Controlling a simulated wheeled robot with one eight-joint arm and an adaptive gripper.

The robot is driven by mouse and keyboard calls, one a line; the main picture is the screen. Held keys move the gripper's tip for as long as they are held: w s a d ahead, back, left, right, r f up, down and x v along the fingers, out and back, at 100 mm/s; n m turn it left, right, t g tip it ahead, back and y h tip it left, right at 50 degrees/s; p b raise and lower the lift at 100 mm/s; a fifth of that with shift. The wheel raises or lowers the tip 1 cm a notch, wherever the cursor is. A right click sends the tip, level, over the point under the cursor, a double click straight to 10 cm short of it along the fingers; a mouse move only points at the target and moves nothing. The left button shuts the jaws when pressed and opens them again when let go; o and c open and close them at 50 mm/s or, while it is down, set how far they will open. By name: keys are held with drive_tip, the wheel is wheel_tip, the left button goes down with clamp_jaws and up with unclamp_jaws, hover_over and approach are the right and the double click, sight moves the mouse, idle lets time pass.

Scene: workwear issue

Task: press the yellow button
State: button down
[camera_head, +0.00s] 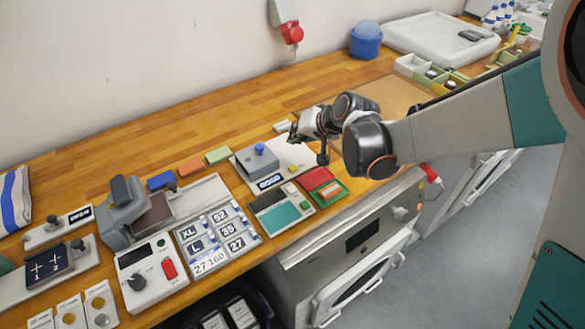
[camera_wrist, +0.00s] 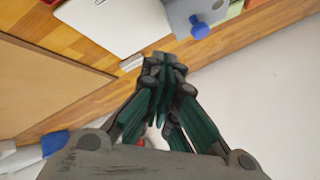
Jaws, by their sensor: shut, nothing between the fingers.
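A small yellow button (camera_head: 292,169) sits on the white panel (camera_head: 298,154) in the middle of the bench in the head view, to the right of a grey box with a blue knob (camera_head: 259,149). I cannot make out the yellow button in the wrist view. My gripper (camera_head: 296,138) is above the far part of this panel, beyond the button and apart from it. The wrist view shows its fingers (camera_wrist: 163,62) closed together and empty, with the white panel (camera_wrist: 118,20) and blue knob (camera_wrist: 198,26) past the fingertips.
Round yellowish discs (camera_head: 98,302) sit on plates at the lower left. A red and green tray (camera_head: 323,187) and a teal-screened device (camera_head: 279,215) stand nearer the bench front. A small white block (camera_head: 282,126) lies behind the panel. A brown board (camera_head: 385,92) lies to the right.

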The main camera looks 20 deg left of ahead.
sight(296, 166)
wheel_tip(296, 166, down, 8)
drive_tip(key=b, duration=0.5)
drive_tip(key=shift+f+b, duration=0.1)
drive_tip(key=shift+b, duration=0.2)
idle(1.0)
drive_tip(key=shift+f+b, duration=0.3)
drive_tip(key=shift+f, duration=0.05)
drive_tip(key=shift+f+b, duration=0.4)
drive_tip(key=shift+f, duration=0.05)
idle(0.7)
drive_tip(key=shift+r, duration=0.1)
drive_tip(key=shift+r+p, duration=0.6)
drive_tip(key=shift+r, duration=0.25)
drive_tip(key=shift+r+p, duration=1.7)
drive_tip(key=shift+r, duration=0.85)
